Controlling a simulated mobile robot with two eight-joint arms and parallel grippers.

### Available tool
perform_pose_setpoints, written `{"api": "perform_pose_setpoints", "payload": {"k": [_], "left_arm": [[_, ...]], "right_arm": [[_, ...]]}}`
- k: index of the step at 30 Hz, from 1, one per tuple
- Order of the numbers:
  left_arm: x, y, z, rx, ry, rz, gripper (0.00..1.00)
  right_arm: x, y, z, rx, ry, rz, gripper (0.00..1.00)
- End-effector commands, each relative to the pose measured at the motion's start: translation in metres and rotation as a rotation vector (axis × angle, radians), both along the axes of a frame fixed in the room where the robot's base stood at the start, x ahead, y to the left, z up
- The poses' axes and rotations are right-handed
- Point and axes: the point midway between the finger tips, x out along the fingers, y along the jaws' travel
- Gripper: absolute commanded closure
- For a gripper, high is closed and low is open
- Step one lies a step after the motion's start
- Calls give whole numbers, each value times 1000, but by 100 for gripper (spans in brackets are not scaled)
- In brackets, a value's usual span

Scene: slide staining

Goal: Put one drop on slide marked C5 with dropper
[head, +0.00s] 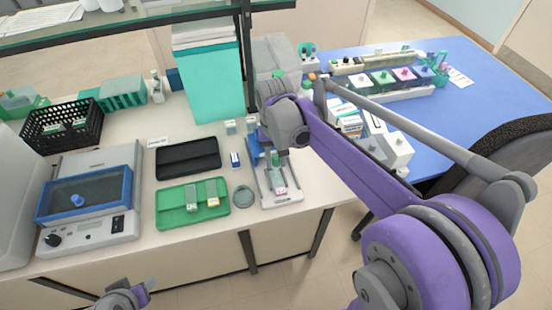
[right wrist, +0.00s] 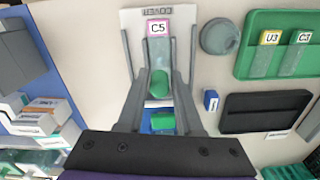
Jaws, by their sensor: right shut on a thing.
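The slide marked C5 (right wrist: 157,28), with a pink-edged label, lies on a pale holder with grey side rails (right wrist: 146,14). In the head view the slide (head: 280,188) is near the holder's front end (head: 284,201). My right gripper (right wrist: 161,80) is shut on a green-topped dropper (right wrist: 160,84), which also shows in the head view (head: 275,158). The dropper is over the holder, just behind the C5 label. Its tip is hidden, and I cannot tell its height above the glass. My left gripper (head: 138,296) is partly in view at the bottom left, away from the slide; its jaws are unclear.
A round grey lid (head: 244,196), a green tray (head: 172,222) with slides U3 (right wrist: 270,38) and C3 (right wrist: 303,37), and a black tray (head: 188,158) lie left of the holder. A small blue block (head: 235,160) stands between. White boxes (head: 397,150) stand on the blue table at right.

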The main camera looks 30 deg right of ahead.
Motion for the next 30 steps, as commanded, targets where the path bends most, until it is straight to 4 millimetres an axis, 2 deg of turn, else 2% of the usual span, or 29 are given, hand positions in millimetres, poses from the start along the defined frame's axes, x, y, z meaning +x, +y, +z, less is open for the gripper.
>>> {"api": "perform_pose_setpoints", "payload": {"k": [30], "left_arm": [[26,0,49,0,-51,0,50]], "right_arm": [[1,0,71,0,-2,0,100]]}}
